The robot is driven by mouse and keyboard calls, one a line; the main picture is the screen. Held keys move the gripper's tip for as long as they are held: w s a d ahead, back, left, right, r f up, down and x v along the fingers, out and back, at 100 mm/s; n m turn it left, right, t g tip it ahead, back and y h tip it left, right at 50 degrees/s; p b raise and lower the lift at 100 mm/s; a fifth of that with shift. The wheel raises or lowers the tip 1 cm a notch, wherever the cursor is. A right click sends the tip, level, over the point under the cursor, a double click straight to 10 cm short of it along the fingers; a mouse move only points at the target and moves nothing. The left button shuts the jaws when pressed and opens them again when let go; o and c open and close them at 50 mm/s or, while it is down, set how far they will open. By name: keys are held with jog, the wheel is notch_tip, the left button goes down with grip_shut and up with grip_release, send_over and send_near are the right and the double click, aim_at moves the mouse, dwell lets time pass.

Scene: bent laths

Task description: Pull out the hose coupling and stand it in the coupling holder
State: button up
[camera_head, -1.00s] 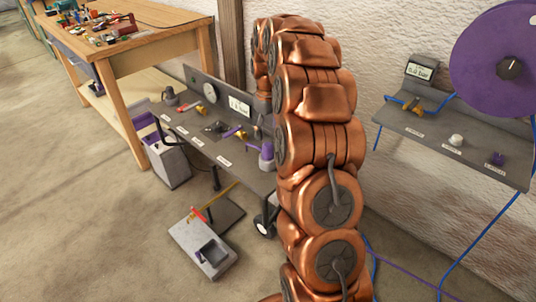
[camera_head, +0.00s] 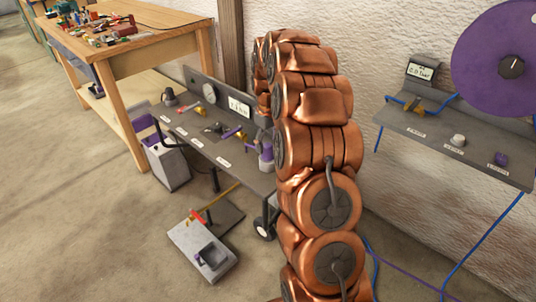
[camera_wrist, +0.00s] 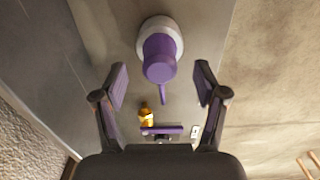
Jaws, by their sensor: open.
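My gripper (camera_wrist: 161,90) shows in the wrist view with its two purple-padded fingers spread. Between and beyond them stands a purple cylinder with a thin lever (camera_wrist: 160,60), seated in a pale round collar (camera_wrist: 163,27); it looks apart from both fingers. In the head view the purple cylinder (camera_head: 266,152) is on the grey bench, partly behind my copper arm, which hides my gripper. I cannot tell for sure whether it is the hose coupling. A small purple piece (camera_head: 501,159) and a white round piece (camera_head: 458,140) sit on the right wall shelf; which place is the coupling holder is unclear.
The grey bench (camera_head: 232,168) also carries a dial, a display and small yellow and purple parts. A brass-coloured valve with a blue hose (camera_head: 412,104) and a large purple disc (camera_head: 500,60) are at right.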

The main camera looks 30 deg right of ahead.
aim_at(268, 144)
jog(key=shift+f, duration=1.9)
grip_shut()
jog(key=shift+r, duration=0.1)
dwell(0.4)
jog(key=shift+r+p, duration=0.75)
jog(key=shift+r, duration=2.15)
